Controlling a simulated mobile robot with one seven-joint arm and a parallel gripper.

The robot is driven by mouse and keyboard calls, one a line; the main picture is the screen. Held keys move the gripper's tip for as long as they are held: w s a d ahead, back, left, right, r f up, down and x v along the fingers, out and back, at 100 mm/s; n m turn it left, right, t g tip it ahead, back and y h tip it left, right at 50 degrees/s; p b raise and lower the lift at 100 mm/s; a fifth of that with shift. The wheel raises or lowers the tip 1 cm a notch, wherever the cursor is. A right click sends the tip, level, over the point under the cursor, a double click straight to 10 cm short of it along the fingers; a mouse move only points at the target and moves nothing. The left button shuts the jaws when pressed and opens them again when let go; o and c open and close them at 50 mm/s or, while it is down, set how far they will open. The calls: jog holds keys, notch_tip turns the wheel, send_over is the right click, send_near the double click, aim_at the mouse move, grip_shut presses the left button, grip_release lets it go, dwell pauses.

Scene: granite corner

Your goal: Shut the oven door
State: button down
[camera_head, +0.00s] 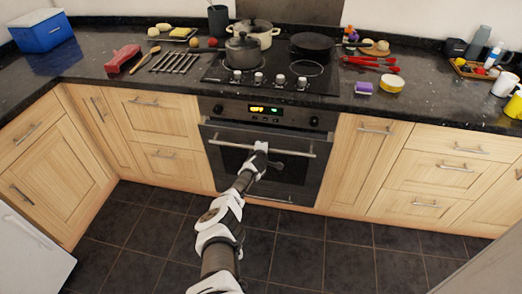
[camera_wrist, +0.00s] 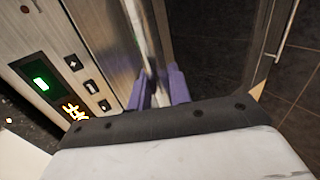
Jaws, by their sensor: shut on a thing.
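The oven (camera_head: 265,110) is built in under the hob, with a lit display on its control panel. Its dark glass door (camera_head: 300,180) is near upright; I cannot tell if a small gap remains at its top. The metal door handle (camera_head: 225,145) runs across the upper door. My gripper (camera_head: 262,151) is at the middle of the handle, shut on it. In the wrist view my purple fingertips (camera_wrist: 156,92) sit on either side of the handle bar (camera_wrist: 145,35), and the control panel (camera_wrist: 60,75) is at the left.
The black counter (camera_head: 130,88) above holds a hob with pots (camera_head: 243,52), a pan (camera_head: 311,43), red utensils (camera_head: 372,65) and a blue box (camera_head: 40,32). Wooden cabinets (camera_head: 355,160) flank the oven. The dark tiled floor (camera_head: 300,250) in front is clear apart from my arm.

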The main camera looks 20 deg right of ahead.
dwell(0.4)
jog(key=c, duration=1.3)
grip_release()
jog(key=shift+c, duration=0.2)
jog(key=shift+a, duration=0.1)
jog(key=b+v, duration=0.1)
jog(key=v, duration=1.2)
jog(key=shift+s+r, duration=0.2)
jog(key=shift+r, duration=0.1)
jog(key=shift+a, duration=0.15)
